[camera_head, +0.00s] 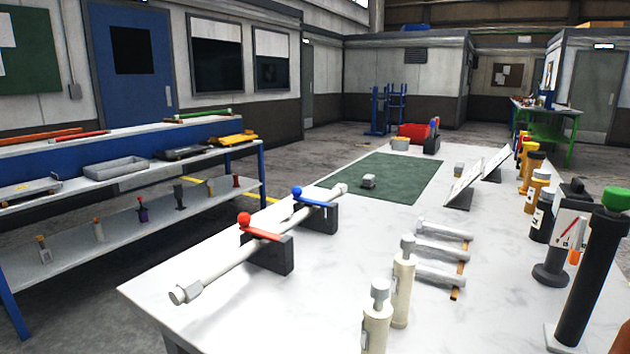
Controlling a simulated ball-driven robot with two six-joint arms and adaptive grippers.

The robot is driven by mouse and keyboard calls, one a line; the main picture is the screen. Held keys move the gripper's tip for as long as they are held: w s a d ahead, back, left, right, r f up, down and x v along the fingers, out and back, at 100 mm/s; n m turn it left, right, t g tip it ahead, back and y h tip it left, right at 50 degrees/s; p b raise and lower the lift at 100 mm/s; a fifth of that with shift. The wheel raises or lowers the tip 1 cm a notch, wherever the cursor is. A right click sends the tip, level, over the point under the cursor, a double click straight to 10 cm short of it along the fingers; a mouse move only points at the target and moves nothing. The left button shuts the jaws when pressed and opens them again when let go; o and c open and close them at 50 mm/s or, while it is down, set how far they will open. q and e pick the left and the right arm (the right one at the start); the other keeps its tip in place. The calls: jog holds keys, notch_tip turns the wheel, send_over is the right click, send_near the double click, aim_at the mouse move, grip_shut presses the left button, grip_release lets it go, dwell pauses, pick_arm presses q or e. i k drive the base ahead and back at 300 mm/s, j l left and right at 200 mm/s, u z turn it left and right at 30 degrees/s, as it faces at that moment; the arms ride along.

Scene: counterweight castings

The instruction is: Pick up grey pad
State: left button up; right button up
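No thing in view is plainly marked as the grey pad. A small grey block (368,181) sits on the dark green mat (400,170) towards the far part of the white table. Another small greyish block (458,169) stands just right of the mat, beside a tilted white panel (464,186). Both are small in the view, so their shape is hard to make out. Neither of my grippers shows in the head view.
The white table (250,318) carries a long pipe (235,262) on dark supports, upright cream cylinders (403,290), grey rods on a rack (440,252), and a tall black cylinder (592,275) at right. A shelf unit (110,215) stands left.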

aim_at(368, 182)
jog(key=i+j+u, duration=0.15)
jog(key=j+u, duration=0.25)
jog(key=i+j+u, duration=0.15)
jog(key=u, duration=0.2)
jog(key=i+j+u, duration=0.2)
jog(key=j+u, duration=0.2)
jog(key=i+j+u, duration=0.15)
jog(key=u, duration=0.2)
jog(key=i+j+u, duration=0.3)
jog(key=i, duration=0.15)
jog(key=i+u, duration=0.3)
jog(key=i, duration=0.15)
jog(key=i+z, duration=0.7)
jog(key=i+j+z, duration=0.15)
jog(key=i+z, duration=0.2)
jog(key=i+l+z, duration=0.25)
jog(key=z, duration=0.25)
jog(key=i+l+z, duration=0.1)
jog(key=i+z, duration=0.7)
jog(key=z, duration=0.2)
jog(key=i+j+z, duration=0.15)
jog(key=i+z, duration=0.35)
jog(key=k, duration=0.1)
